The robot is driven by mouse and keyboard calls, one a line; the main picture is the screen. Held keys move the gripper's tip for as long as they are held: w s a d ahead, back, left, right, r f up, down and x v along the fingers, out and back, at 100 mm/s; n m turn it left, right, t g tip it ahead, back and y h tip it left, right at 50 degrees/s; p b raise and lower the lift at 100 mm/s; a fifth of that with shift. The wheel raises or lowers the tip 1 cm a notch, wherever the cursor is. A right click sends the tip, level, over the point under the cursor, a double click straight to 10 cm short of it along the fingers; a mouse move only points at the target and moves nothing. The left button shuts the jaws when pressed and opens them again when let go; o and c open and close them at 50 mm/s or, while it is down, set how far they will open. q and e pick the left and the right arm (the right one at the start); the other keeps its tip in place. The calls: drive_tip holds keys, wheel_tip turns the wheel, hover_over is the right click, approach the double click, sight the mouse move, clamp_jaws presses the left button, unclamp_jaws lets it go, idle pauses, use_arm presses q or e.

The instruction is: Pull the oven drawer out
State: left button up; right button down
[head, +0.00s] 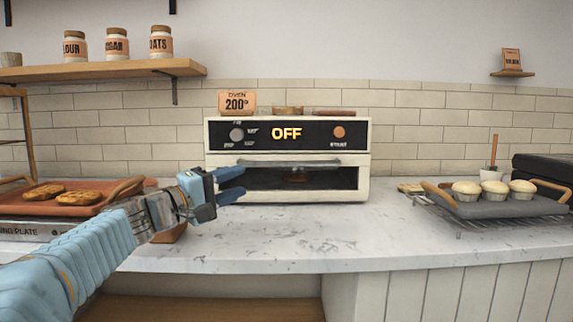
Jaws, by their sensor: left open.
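The white oven (362,180) stands on the marble counter against the tiled wall. Its black panel reads OFF. Below the panel is the drawer (330,178) with a dark front and a grey bar handle (310,162) across its top. Something small shows dimly behind the dark front. My left gripper (232,186) is open and empty in front of the oven's left end. Its fingers point right and overlap the drawer's left part, just below the handle's left end. I cannot tell whether they touch it. My right gripper is out of view.
A terracotta tray (75,207) with flat baked rounds stands at left, partly behind my left arm. At right, a grey tray (500,208) holds white muffins on a wire rack (450,220). The counter (320,240) before the oven is clear.

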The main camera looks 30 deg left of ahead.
sight(281, 165)
use_arm(q)
drive_tip(key=p+x, duration=0.4)
drive_tip(key=x, duration=0.8)
drive_tip(key=shift+w+r, duration=0.1)
drive_tip(key=shift+w, duration=0.05)
drive_tip(key=shift+w+d, duration=0.2)
drive_tip(key=shift+w, duration=0.35)
clamp_jaws()
